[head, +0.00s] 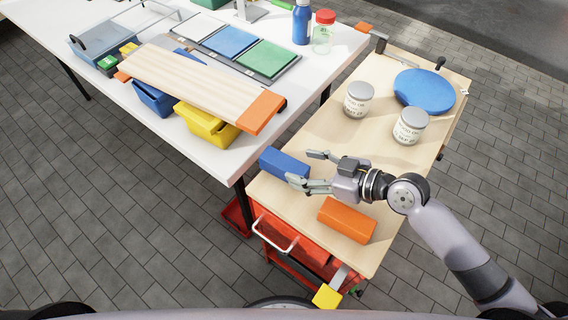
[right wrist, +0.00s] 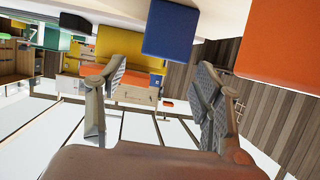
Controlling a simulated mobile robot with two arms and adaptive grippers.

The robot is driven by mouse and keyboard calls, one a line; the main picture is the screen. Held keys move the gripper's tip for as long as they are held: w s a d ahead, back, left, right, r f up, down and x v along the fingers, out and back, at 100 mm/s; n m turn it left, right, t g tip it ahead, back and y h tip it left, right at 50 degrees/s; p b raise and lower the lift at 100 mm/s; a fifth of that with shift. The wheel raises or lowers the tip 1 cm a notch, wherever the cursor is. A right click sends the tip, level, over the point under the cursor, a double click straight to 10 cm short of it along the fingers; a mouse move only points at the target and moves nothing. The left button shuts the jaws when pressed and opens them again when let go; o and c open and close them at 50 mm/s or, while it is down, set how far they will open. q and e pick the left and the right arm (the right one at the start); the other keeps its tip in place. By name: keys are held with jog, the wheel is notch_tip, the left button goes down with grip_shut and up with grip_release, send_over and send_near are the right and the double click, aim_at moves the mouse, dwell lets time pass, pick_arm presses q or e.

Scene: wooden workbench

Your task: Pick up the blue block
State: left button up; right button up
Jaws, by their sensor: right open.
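The blue block (head: 284,163) lies on the wooden workbench top (head: 317,143), near its left edge beside the white table. My right gripper (head: 306,170) is just to the right of the block, its fingers spread and pointing toward it. Nothing is between the fingers. In the right wrist view the blue block (right wrist: 170,28) shows at the top, beyond the open fingers (right wrist: 160,100). The near finger covers a small part of the block's right end in the head view. My left gripper is not in view.
An orange block (head: 346,220) lies on the workbench close to my right gripper. Two labelled cans (head: 358,99) (head: 410,126) and a blue disc (head: 424,91) stand farther back. The white table (head: 205,160) at left holds a yellow bin (head: 208,125) and a plank (head: 190,80).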

aim_at(284, 161)
jog(key=x, duration=0.6)
jog(key=shift+w+a+f+b, duration=0.1)
jog(key=shift+a+b, duration=0.2)
jog(key=shift+b, duration=0.1)
jog(key=shift+c, duration=0.5)
jog(key=c, duration=1.2)
jog(key=shift+c, duration=0.3)
